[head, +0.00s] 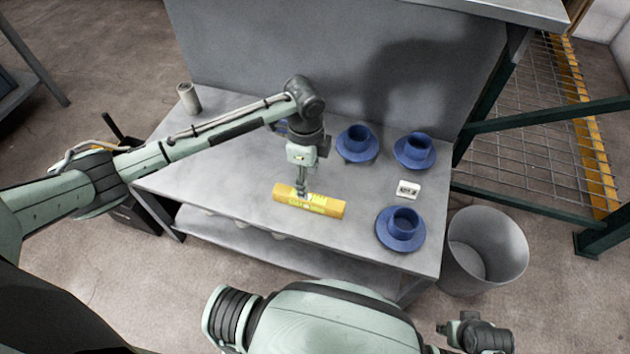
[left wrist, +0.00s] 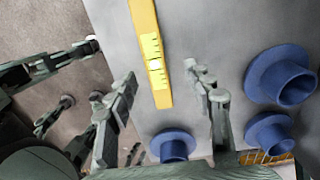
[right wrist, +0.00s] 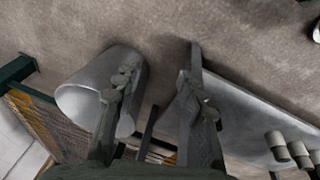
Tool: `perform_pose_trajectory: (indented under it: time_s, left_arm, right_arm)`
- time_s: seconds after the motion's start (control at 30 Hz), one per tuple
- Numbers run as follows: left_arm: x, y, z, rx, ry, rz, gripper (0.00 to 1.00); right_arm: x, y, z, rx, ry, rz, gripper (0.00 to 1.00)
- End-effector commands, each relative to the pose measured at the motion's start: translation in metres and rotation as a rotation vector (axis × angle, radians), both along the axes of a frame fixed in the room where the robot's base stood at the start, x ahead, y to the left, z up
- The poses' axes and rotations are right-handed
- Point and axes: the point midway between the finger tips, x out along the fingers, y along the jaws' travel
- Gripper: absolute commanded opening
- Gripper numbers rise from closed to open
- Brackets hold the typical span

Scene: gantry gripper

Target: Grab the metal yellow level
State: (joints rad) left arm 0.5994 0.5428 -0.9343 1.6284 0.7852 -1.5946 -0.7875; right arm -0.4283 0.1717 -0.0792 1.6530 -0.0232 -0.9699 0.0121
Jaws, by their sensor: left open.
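The yellow level (head: 310,202) lies flat on the grey metal table (head: 240,215), near its front edge. My left gripper (head: 302,190) points down just above and behind the level's middle in the head view. In the left wrist view, the level (left wrist: 146,40) runs between the two spread fingers of the left gripper (left wrist: 160,92), and nothing is held. Whether the fingertips reach down beside the level is hard to tell. My right gripper (right wrist: 155,75) has its fingers apart and empty in the right wrist view, beside the table and over the floor.
A bin (head: 486,250) stands right of the table.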

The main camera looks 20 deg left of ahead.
Motion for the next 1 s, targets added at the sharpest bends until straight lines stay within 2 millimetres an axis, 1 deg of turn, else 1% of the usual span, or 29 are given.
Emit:
perform_pose_trajectory:
  time_s: [0.07, 0.33, 0.5, 0.6, 0.73, 0.9, 0.93, 1.0]
  left_arm:
    - [-0.001, 0.001, -0.002, 0.007, 0.008, -0.016, 0.52]
    - [-0.005, 0.0, -0.032, 0.007, 0.012, -0.019, 0.52]
    - [-0.011, -0.002, -0.057, 0.006, 0.011, -0.019, 0.52]
    - [-0.01, -0.002, -0.07, 0.007, 0.009, -0.018, 0.52]
    - [-0.01, -0.001, -0.076, 0.007, 0.007, -0.018, 0.52]
    - [-0.009, -0.002, -0.076, 0.007, 0.007, -0.018, 0.52]
    - [-0.009, -0.002, -0.076, 0.007, 0.007, -0.018, 0.51]
    - [-0.01, -0.002, -0.075, 0.007, 0.007, -0.018, 0.42]
  right_arm:
    - [-0.003, -0.002, -0.002, -0.001, 0.005, -0.004, 0.4]
    - [-0.022, -0.004, -0.005, -0.001, 0.042, -0.013, 0.4]
    - [-0.021, -0.003, -0.004, -0.001, 0.04, -0.013, 0.4]
    - [-0.018, -0.002, -0.003, 0.001, 0.036, -0.014, 0.4]
    - [-0.01, 0.0, 0.006, 0.005, 0.021, -0.014, 0.4]
    - [-0.006, 0.001, 0.008, 0.006, 0.014, -0.014, 0.4]
    - [-0.006, 0.001, 0.008, 0.006, 0.014, -0.014, 0.4]
    - [-0.007, 0.0, 0.007, 0.006, 0.016, -0.015, 0.4]
